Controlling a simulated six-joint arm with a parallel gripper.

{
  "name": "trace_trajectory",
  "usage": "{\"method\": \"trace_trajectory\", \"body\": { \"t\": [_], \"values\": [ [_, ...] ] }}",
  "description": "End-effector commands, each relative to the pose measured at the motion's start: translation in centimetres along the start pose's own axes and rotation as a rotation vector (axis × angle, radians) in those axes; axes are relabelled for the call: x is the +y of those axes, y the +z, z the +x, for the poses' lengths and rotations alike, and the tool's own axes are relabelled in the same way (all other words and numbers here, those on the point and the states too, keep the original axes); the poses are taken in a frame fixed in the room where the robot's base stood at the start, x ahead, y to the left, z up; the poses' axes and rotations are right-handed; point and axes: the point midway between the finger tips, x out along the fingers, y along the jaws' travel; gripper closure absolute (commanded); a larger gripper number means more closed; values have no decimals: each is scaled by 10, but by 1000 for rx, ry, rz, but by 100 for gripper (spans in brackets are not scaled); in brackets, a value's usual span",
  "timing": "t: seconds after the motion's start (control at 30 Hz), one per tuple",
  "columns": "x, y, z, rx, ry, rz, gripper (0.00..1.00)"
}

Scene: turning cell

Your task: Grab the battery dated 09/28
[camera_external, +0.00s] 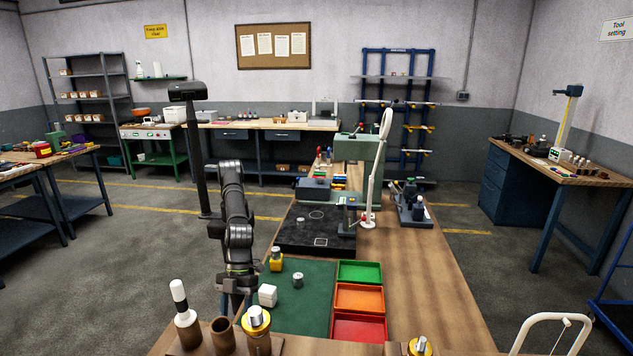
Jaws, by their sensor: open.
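Several candidate batteries or small cylinders stand on the bench; none has a readable date, so I cannot tell which one is dated 09/28. A small silver cylinder (297,281) stands upright on the green mat (309,318). Another small pale cylinder (301,221) stands on the black mat (318,240). A yellow holder (276,262) with a grey top is at the green mat's far left corner. My dark arm rises at the bench's left side. I cannot make out my gripper's fingers, and nothing is visibly held.
Green (360,271), orange (359,297) and red (357,327) trays line the mat's right side. A white cube (267,295) sits on the mat. A wooden rack (221,336) holds cylinders in front. A white lamp (380,165) stands behind.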

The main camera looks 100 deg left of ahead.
Motion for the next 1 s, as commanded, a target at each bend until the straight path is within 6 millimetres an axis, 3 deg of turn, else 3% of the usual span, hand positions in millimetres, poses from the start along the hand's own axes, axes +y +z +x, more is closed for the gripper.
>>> {"method": "trace_trajectory", "body": {
  "t": [0.2,0.53,0.8,1.0],
  "values": [
    [-1,2,27,1,1,1,45],
    [-1,1,31,2,0,1,45],
    [-1,2,31,2,1,1,98],
    [-1,2,31,1,0,1,98]
  ]
}}
